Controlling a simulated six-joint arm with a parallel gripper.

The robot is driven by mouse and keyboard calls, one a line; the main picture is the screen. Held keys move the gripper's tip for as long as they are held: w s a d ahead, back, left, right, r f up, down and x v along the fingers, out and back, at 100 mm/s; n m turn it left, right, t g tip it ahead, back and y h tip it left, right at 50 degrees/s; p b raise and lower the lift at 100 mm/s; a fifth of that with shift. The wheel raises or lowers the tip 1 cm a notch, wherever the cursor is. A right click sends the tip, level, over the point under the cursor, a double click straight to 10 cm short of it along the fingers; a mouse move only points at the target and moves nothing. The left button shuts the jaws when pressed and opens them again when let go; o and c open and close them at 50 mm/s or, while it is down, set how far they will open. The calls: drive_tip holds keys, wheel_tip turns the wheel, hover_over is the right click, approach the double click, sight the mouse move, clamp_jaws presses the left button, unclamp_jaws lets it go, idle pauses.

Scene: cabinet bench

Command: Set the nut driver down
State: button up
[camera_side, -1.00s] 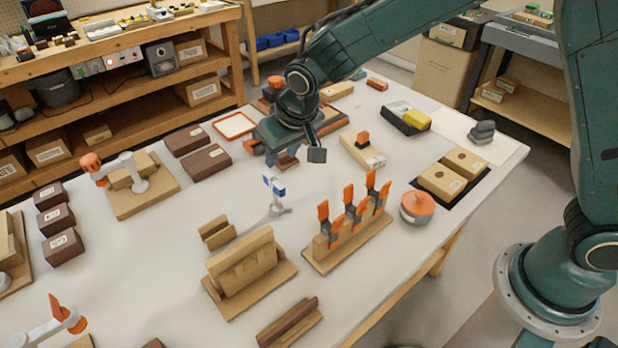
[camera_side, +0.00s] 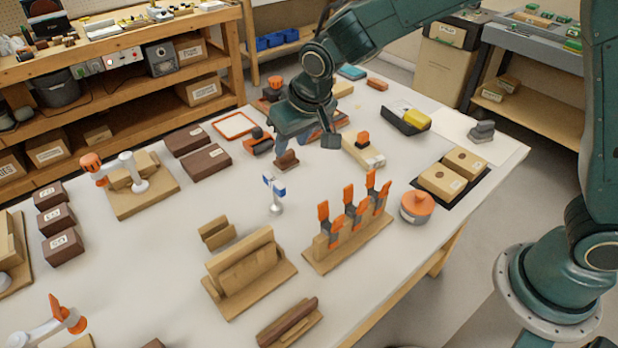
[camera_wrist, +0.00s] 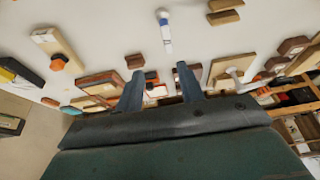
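My gripper (camera_side: 288,146) hangs over the far middle of the bench, fingers pointing down. In the wrist view its two fingers (camera_wrist: 160,74) stand apart, with nothing seen held between them. I cannot pick out a nut driver with certainty. A small black piece with an orange part (camera_side: 259,140) lies left of the gripper in the side view; it also shows beyond the fingers in the wrist view (camera_wrist: 152,77). A small brown block (camera_side: 287,159) sits just below the gripper in the side view; I cannot tell whether they touch.
An orange-rimmed tray (camera_side: 235,125), brown boxes (camera_side: 206,161) and a black-and-yellow case (camera_side: 407,118) lie around.

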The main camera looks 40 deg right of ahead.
drive_tip(key=s+d+r, duration=1.1)
drive_tip(key=s, duration=0.1)
drive_tip(key=s+d, duration=0.2)
drive_tip(key=s, duration=0.6)
drive_tip(key=s+d+r+t, duration=0.1)
drive_tip(key=s+d, duration=0.2)
drive_tip(key=s, duration=0.5)
drive_tip(key=shift+s+d+r, duration=0.2)
drive_tip(key=shift+s, duration=0.1)
